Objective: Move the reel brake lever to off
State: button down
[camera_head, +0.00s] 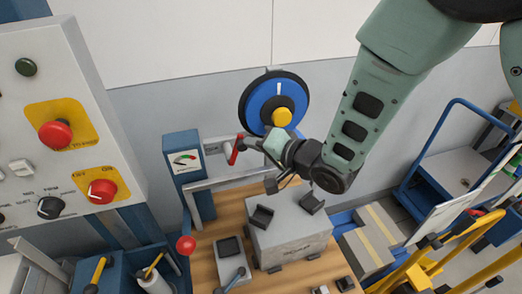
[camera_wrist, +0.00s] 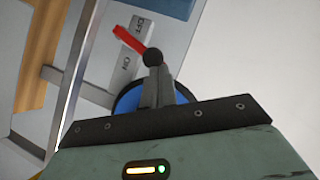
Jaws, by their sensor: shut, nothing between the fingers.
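The reel brake lever is a red handle (camera_head: 234,151) on a grey frame above the wooden bench, left of the blue reel. In the wrist view the red lever (camera_wrist: 130,39) lies slanted by a pale plate (camera_wrist: 127,58) marked OFF and ON, with a black round knob at its near end. My gripper (camera_head: 255,144) is shut and empty, with its fingers close to the lever. In the wrist view the fingertips (camera_wrist: 156,78) overlap the area just below the black knob. I cannot tell whether they touch it.
A blue and black reel (camera_head: 259,110) with a yellow hub is on the wall behind my gripper. A gauge box (camera_head: 184,158) stands left of the lever. A grey block (camera_head: 288,238) sits on the bench below. A control panel (camera_head: 60,60) fills the left side.

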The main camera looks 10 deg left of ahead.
jog(key=s+a+r+n+t+h+b, duration=0.1)
jog(key=s+a+n+h+b, duration=0.1)
jog(key=a, duration=0.4)
jog(key=s+n+h, duration=0.1)
jog(key=n+h, duration=0.1)
jog(key=shift+a+n+h, duration=0.3)
jog(key=shift+h, duration=0.1)
jog(key=shift+s, duration=0.1)
jog(key=shift+r+p, duration=0.5)
jog(key=shift+r, duration=0.3)
jog(key=shift+r, duration=0.1)
